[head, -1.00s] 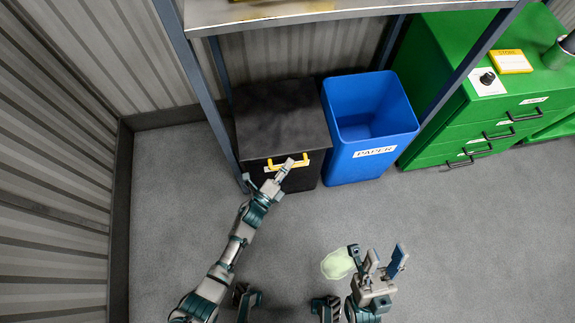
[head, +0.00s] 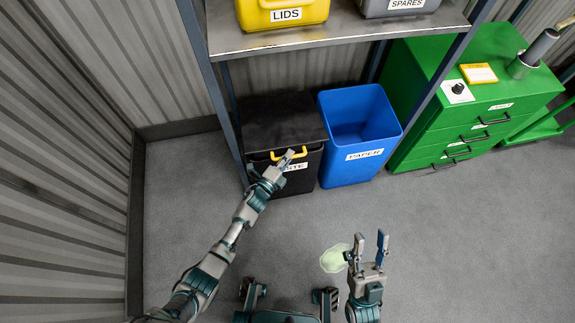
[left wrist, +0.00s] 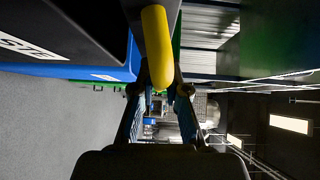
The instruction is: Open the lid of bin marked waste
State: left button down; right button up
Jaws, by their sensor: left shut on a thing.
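The black waste bin (head: 298,180) stands on the floor under the shelf, its label partly covered by my gripper. Its dark lid (head: 282,120) lies over the top; I cannot tell if its front edge is slightly raised. The yellow handle (head: 299,152) is at the lid's front. My left gripper (head: 284,160) is shut on this handle. In the left wrist view the yellow handle (left wrist: 156,45) runs between the two fingers (left wrist: 158,92), beside the bin's front. My right gripper (head: 368,248) is open and empty, low over the floor at the right.
A blue open paper bin (head: 362,140) stands right of the waste bin. The metal shelf (head: 340,32) with a yellow lids box (head: 283,12) is above. A green drawer cabinet (head: 440,120) stands further right. A pale green patch (head: 333,259) lies on the open floor.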

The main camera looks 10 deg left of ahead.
jog(key=w+a+f+n+g+p, duration=0.1)
jog(key=w+f+n+g+p, duration=0.1)
jog(key=w+f+g+p, duration=0.35)
pick_arm(q)
jog(key=w+a+r+p, duration=0.1)
jog(key=w+r, duration=0.4)
jog(key=r, duration=0.8)
jog(key=shift+a+p, duration=0.3)
jog(key=shift+a, duration=0.1)
pick_arm(e)
notch_tip(320, 180, down, 10)
jog(key=s+d+g+h, duration=0.2)
jog(key=g, duration=0.7)
jog(key=shift+s+f+g, duration=0.25)
jog(key=shift+s+g, duration=0.1)
jog(key=shift+s, duration=0.05)
pick_arm(q)
jog(key=shift+w, duration=0.1)
jog(key=c, duration=1.2)
grip_release()
jog(key=shift+f, duration=0.1)
